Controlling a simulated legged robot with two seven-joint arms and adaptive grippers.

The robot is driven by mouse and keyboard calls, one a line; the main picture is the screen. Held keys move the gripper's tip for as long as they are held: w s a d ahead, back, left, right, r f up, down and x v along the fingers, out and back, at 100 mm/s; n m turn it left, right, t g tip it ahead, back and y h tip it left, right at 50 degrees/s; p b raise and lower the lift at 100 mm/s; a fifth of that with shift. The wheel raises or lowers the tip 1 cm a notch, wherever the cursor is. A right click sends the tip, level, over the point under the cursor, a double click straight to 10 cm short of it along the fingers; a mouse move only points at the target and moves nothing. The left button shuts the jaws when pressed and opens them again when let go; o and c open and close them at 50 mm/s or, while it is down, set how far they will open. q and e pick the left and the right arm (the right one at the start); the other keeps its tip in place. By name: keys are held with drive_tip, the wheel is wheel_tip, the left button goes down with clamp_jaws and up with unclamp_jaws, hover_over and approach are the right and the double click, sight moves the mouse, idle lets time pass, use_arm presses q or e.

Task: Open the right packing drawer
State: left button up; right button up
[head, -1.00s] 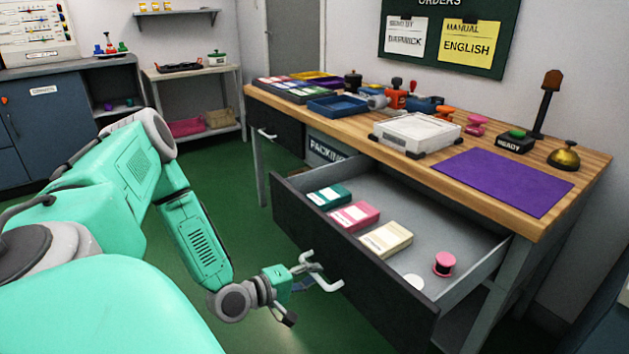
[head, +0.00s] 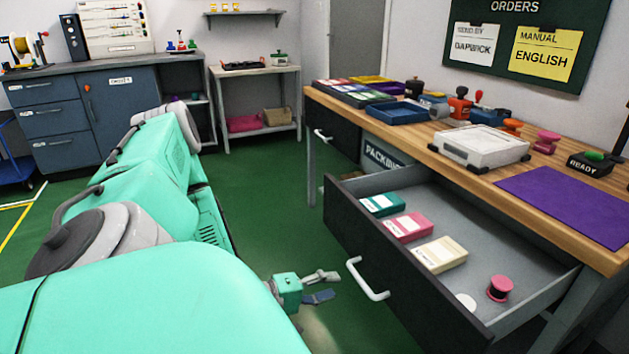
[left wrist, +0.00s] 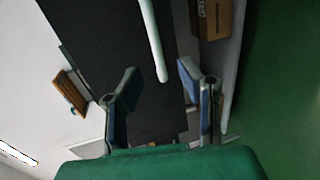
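The right packing drawer (head: 415,300) is pulled well out from under the wooden bench. Its white bar handle (head: 367,279) is on the dark front panel. My left gripper (head: 322,287) is to the left of the handle in the head view, apart from it and empty. In the left wrist view the fingers (left wrist: 158,82) are spread. The handle (left wrist: 151,38) shows beyond them, in front of the dark drawer front (left wrist: 95,30). My right gripper is not in view.
The drawer holds a green box (head: 382,204), a pink box (head: 408,227), a cream box (head: 440,255) and a pink spool (head: 500,288). The bench top (head: 465,165) carries a white case (head: 482,147) and a purple mat (head: 580,205). Green floor (head: 270,215) is clear left of the drawer.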

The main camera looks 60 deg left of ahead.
use_arm(q)
drive_tip(key=shift+v, duration=1.8)
